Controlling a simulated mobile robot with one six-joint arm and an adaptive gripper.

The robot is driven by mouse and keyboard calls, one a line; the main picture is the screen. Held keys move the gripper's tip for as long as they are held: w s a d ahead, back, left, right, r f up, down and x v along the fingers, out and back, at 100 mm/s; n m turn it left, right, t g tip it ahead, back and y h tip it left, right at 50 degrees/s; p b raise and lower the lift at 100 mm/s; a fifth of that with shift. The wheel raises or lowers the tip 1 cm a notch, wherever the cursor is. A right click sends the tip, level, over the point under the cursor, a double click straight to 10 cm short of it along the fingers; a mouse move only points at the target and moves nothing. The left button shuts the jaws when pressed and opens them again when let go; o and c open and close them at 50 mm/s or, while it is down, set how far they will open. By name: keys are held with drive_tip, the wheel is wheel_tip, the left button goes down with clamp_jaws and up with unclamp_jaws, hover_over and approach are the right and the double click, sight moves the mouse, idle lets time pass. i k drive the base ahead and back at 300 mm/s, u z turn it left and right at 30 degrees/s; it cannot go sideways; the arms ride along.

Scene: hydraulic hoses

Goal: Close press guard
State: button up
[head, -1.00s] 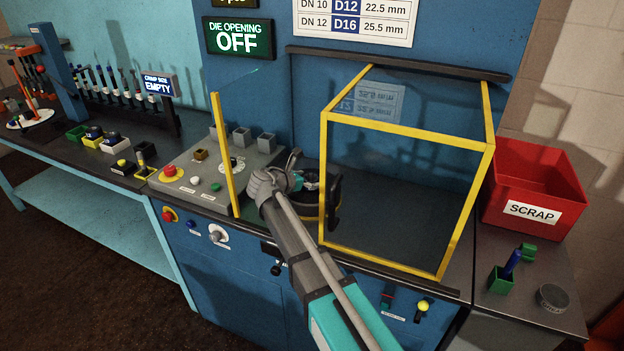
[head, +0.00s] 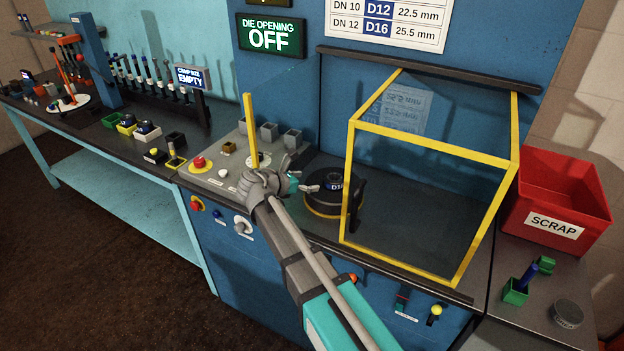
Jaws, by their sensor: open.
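The press guard (head: 352,180) is a clear box with a yellow frame. It stands at the right of the press bed, and the round dark die head (head: 330,205) is uncovered to its left. A dark upright handle (head: 356,212) is at the guard's left front edge. A yellow-edged clear side panel (head: 251,130) stands further left. My gripper (head: 312,184) is open and empty, over the left part of the press, with its fingers pointing right toward the die head. It is apart from the guard and its handle. My wrist hides part of the control panel.
A control panel (head: 215,178) with a red button lies left of the die head. A sign (head: 271,38) reads die opening OFF. A red scrap bin (head: 556,205) and a green holder (head: 516,292) stand right of the guard. A bench with tools (head: 120,140) is at the left.

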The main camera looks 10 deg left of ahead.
sight(491, 186)
drive_tip(key=k, duration=1)
